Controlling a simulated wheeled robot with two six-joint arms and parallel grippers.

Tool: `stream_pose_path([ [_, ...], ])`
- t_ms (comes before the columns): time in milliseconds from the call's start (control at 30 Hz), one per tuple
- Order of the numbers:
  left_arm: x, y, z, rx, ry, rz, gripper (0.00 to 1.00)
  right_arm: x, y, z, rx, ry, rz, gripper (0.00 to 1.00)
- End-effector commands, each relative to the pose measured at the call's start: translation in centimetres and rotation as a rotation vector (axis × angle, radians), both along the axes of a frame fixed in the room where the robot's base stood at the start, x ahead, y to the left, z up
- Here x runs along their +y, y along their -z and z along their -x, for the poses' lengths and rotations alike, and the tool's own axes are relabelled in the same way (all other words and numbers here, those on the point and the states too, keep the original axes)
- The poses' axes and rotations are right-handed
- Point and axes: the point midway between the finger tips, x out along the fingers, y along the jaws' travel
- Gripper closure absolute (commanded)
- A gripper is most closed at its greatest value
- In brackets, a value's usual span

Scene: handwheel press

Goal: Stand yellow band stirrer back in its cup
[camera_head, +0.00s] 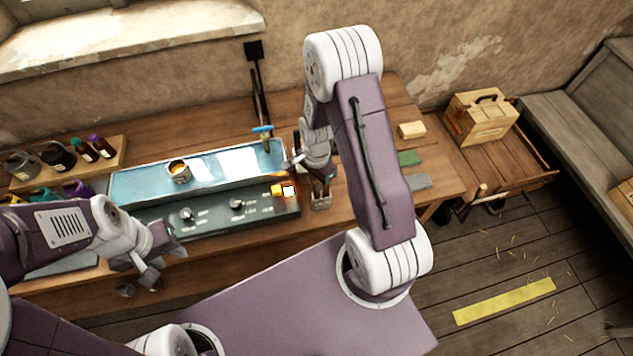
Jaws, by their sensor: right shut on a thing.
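A small clear cup (320,202) stands at the right end of the grey control panel, with thin dark sticks showing at its mouth. My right gripper (309,167) is just above and behind the cup, shut on a thin stirrer that is mostly hidden by the fingers. I cannot make out a yellow band on it, or whether its tip is inside the cup. My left gripper (162,258) is open and empty, in front of the panel's left part.
The control panel (212,212) has knobs and a glowing orange-yellow part (280,190). A rack of bottles (120,152) and several coloured mugs stand left. Green (409,158) and grey pads lie right.

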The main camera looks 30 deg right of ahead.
Motion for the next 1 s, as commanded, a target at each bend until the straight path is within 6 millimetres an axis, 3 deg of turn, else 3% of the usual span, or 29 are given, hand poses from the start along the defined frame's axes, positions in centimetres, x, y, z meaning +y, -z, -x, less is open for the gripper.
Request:
stream_pose_path([
  [33,0.0,0.0,0.0,0.0,0.0,0.0,0.64,0.0,0.0,0.0,0.0,0.0,0.0,0.85],
  [100,0.0,0.0,0.0,0.0,0.0,0.0,0.64,0.0,0.0,0.0,0.0,0.0,0.0,0.66],
  [500,0.0,0.2,0.0,0.0,0.0,0.0,0.64,0.0,-0.5,0.0,-0.001,0.0,0.0,0.65],
  [1000,0.0,1.4,0.0,0.0,0.0,0.0,0.64,0.0,-8.3,-0.1,-0.003,0.0,0.0,0.65],
])
